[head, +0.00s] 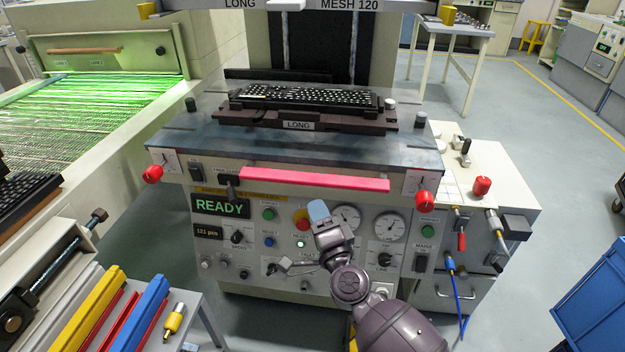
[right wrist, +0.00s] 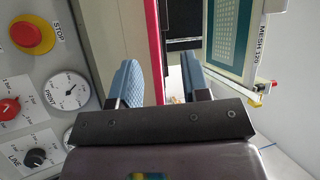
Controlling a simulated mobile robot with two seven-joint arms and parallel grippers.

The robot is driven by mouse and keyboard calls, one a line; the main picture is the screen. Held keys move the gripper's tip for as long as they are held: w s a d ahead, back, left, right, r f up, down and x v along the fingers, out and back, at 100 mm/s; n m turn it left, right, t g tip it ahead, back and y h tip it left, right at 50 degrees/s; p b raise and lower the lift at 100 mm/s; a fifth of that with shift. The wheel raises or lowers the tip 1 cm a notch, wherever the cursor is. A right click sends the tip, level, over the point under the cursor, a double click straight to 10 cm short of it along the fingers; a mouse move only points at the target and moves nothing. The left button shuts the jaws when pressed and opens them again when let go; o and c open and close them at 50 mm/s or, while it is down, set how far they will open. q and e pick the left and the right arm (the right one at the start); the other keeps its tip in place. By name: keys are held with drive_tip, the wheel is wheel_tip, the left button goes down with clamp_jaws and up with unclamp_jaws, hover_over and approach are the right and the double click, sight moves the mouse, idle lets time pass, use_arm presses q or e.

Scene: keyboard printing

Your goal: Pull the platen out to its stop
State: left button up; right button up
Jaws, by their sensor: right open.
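The platen (head: 235,133) is a grey-blue plate on the front of the printer. A black keyboard (head: 300,97) lies on it in a dark nest labelled LONG. A long pink-red handle bar (head: 315,180) runs along its front edge. My right gripper (head: 318,211) is open, with blue finger pads, and appears just below and in front of the bar in the head view. In the right wrist view, the red bar (right wrist: 154,40) shows between the lines of my open fingers (right wrist: 163,85), nearer the left one. I cannot tell whether the fingers reach around it. My left gripper is not in view.
Red knobs (head: 152,174) (head: 425,201) flank the platen front. The panel below has gauges (head: 390,228), buttons and a READY display (head: 221,207). A dryer with a green-lit belt (head: 90,110) stands left. A rack with coloured bars (head: 100,297) is at front left, a blue bin (head: 597,305) at right.

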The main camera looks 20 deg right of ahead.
sight(315, 186)
drive_tip(key=w+d, duration=0.1)
drive_tip(key=w, duration=0.2)
drive_tip(key=w+d+m+h, duration=0.1)
drive_tip(key=w, duration=0.2)
drive_tip(key=w+d+r+m+h+b, duration=0.1)
drive_tip(key=w, duration=0.2)
drive_tip(key=shift+g, duration=0.3)
drive_tip(key=shift+w+r, duration=0.15)
drive_tip(key=shift+w, duration=0.55)
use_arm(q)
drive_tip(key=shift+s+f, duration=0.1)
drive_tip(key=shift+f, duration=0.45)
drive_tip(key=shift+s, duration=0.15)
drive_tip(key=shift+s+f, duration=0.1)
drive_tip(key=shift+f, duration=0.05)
use_arm(e)
clamp_jaws()
